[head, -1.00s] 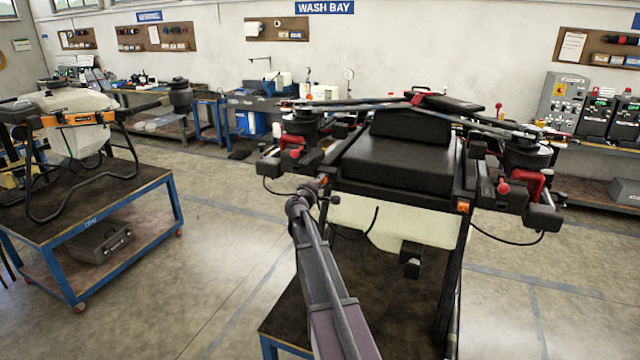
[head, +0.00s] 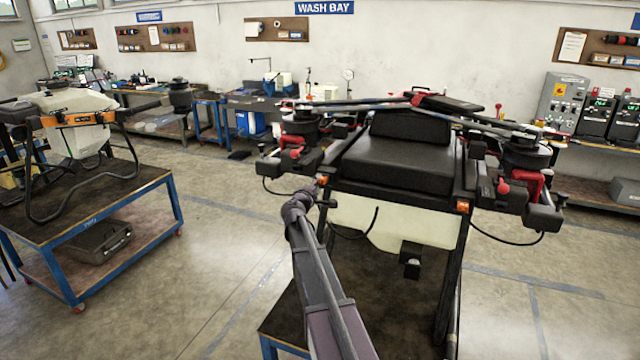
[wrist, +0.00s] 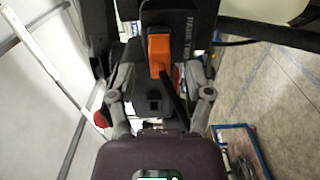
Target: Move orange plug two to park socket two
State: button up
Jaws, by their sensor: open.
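A black cable runs down from the plug. My gripper (wrist: 165,95) is open, one grey finger on each side below the plug, and the plug is not between closed fingertips. A small black block (wrist: 153,104) shows between the fingers; I cannot tell whether it is a socket. In the head view the large black spray drone (head: 400,165) stands ahead, with an orange part (head: 323,181) at its near left corner. My gripper is not clear there.
The drone's pale tank (head: 400,222) hangs below its body, with loose dark cables beside it. A second drone (head: 75,120) stands on a blue-framed cart (head: 150,195) at left. Benches line the back wall. The floor between cart and drone is clear.

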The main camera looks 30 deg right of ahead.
jog(key=v, duration=0.9)
jog(key=shift+s+a, duration=0.25)
jog(key=shift+s, duration=0.1)
dwell(0.8)
jog(key=s+a+f+m+g+y+b, duration=0.1)
jog(key=s+a+f+m+g+y, duration=0.7)
jog(key=s+f, duration=0.55)
jog(key=s+a+f+g+y, duration=0.1)
jog(key=s+a+f+y, duration=0.2)
jog(key=s+a, duration=0.3)
jog(key=s+a+f+g+y+b, duration=0.1)
jog(key=s+a+f+g+y, duration=0.1)
jog(key=s+a, duration=0.5)
jog(key=a+f+y, duration=0.1)
jog(key=a+f, duration=0.1)
jog(key=a, duration=0.3)
jog(key=shift+f, duration=0.3)
jog(key=shift+a, duration=0.1)
